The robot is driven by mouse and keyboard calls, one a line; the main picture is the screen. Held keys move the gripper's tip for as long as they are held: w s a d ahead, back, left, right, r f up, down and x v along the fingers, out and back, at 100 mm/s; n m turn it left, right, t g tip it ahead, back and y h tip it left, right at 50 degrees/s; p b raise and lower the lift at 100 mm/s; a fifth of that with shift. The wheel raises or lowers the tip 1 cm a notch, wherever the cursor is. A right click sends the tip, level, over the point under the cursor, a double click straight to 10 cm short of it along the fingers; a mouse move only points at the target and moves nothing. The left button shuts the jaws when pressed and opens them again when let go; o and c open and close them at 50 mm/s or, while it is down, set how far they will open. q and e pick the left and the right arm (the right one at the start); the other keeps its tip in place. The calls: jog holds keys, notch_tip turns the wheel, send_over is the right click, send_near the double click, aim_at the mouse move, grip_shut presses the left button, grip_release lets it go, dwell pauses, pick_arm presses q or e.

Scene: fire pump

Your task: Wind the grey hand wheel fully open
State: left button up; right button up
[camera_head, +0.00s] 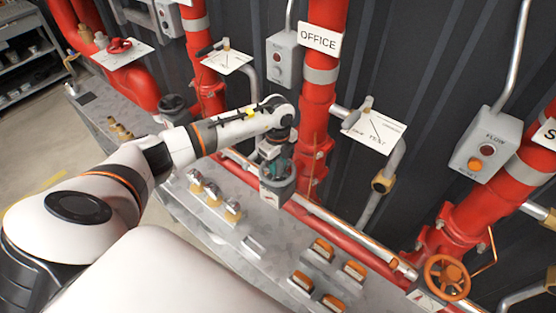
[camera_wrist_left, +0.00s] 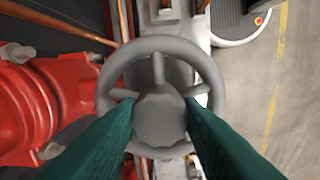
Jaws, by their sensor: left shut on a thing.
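The grey hand wheel (camera_wrist_left: 159,44) fills the middle of the left wrist view, with its rim, spokes and round hub (camera_wrist_left: 159,118) facing the camera. My left gripper (camera_wrist_left: 162,119) has its two teal fingers reaching inside the rim, one on each side of the hub, shut on the wheel. In the head view my left gripper (camera_head: 279,164) points down onto the grey valve beside the red OFFICE pipe (camera_head: 318,100); the arm and fingers hide much of the wheel there. My right gripper is not in view.
Several brass-based fittings (camera_head: 213,195) and orange-topped switches (camera_head: 321,249) stand on the grey bench (camera_head: 262,268). An orange wheel (camera_head: 447,277) is at lower right and a red wheel (camera_head: 120,46) at upper left. Red pipes stand close by; open floor (camera_head: 40,145) lies left.

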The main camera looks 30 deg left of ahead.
pick_arm(q)
jog(key=shift+r+n+p, duration=0.1)
jog(key=shift+n+p, duration=0.45)
jog(key=shift+n, duration=0.05)
jog(key=n+p, duration=0.2)
jog(key=n, duration=0.2)
jog(key=shift+r+n, duration=0.1)
jog(key=shift+n, duration=0.3)
jog(key=shift+n+p, duration=0.45)
jog(key=shift+n, duration=0.15)
jog(key=shift+f+n, duration=0.25)
jog(key=shift+n, duration=0.15)
